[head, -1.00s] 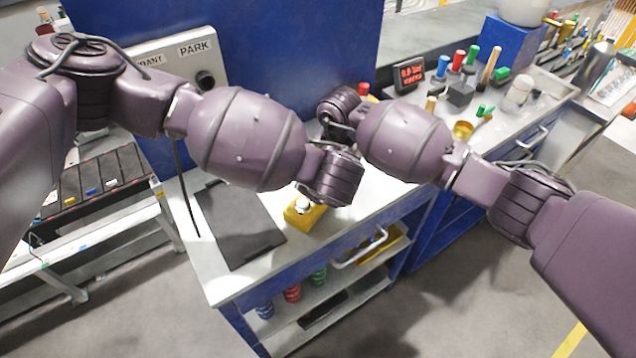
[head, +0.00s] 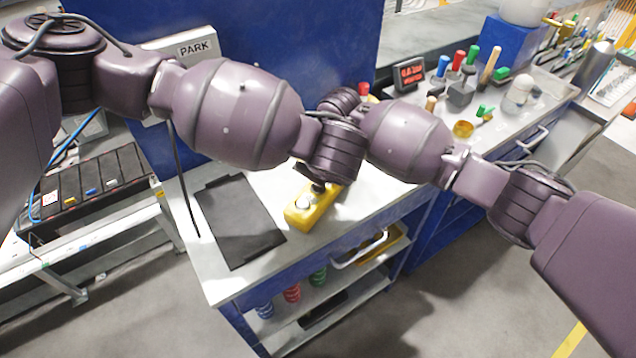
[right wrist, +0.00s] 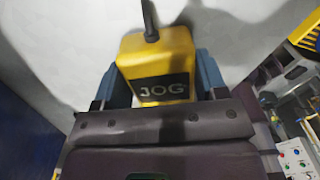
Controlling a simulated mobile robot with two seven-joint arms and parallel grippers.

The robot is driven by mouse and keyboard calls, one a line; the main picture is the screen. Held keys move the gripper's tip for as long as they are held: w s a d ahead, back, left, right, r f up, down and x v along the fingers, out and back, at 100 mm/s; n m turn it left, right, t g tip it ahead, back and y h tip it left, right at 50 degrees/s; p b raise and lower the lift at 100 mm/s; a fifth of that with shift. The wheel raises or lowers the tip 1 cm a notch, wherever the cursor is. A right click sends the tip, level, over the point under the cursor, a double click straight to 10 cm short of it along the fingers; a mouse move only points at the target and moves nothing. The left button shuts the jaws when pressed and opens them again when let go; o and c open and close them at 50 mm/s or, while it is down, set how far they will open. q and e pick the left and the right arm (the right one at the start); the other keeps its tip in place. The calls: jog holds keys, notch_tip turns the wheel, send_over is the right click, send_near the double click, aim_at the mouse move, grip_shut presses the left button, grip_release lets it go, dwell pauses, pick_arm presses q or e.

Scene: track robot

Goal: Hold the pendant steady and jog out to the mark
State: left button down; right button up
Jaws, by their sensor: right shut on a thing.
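The yellow pendant (head: 311,207) shows over the white bench top, below my left wrist in the head view; I cannot tell whether it touches the bench. A dark part stands on its upper end. In the right wrist view the pendant (right wrist: 155,55) has a black JOG label and a dark cable or stalk at its top. My right gripper (right wrist: 155,82) is shut on it, one blue-grey finger on each side. My left arm crosses in front in the head view; its gripper fingers do not show. No mark can be made out.
A black plate (head: 238,220) lies on the bench. A blue panel with a PARK sign (head: 196,48) stands behind. A small red-lit display (head: 409,73), its text unreadable, and several coloured-capped items stand at the back right. A black rack (head: 95,185) stands at left.

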dwell(0.3)
jog(key=o, duration=1.4)
jog(key=shift+r, duration=0.15)
notch_tip(320, 180, up, 12)
jog(key=shift+f, duration=0.15)
